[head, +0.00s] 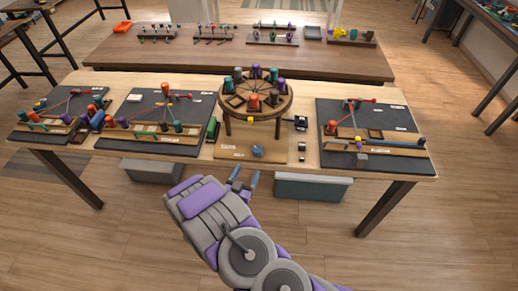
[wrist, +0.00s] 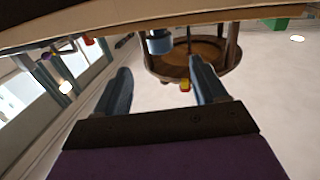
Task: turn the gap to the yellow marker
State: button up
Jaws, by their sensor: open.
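The round wooden braiding disc (head: 284,102) stands on legs at the middle of the table, with coloured bobbins around its rim. It also shows in the wrist view (wrist: 228,68), which looks upside down. An orange-red bobbin (head: 254,103) faces the front. I cannot tell for sure which place on the rim is the gap. A blue knob (head: 257,151) stands on the wooden base in front. My gripper (head: 244,178) is open and empty, in front of the table edge and short of the knob; its fingers show in the wrist view (wrist: 160,72).
Dark boards with cords and pegs lie left (head: 150,109) and right (head: 380,112) of the disc. A small dark block (head: 301,123) stands right of it. Grey bins (head: 313,187) sit under the table. A second table (head: 190,64) stands behind. Floor in front is clear.

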aim_at(258, 148)
jog(key=b+x, duration=0.2)
jog(key=x, duration=1)
jog(key=shift+w+d+f, duration=0.1)
jog(key=shift+w+d, duration=0.05)
jog(key=shift+w, duration=0.55)
jog(key=c, duration=1)
jog(key=shift+o, duration=0.2)
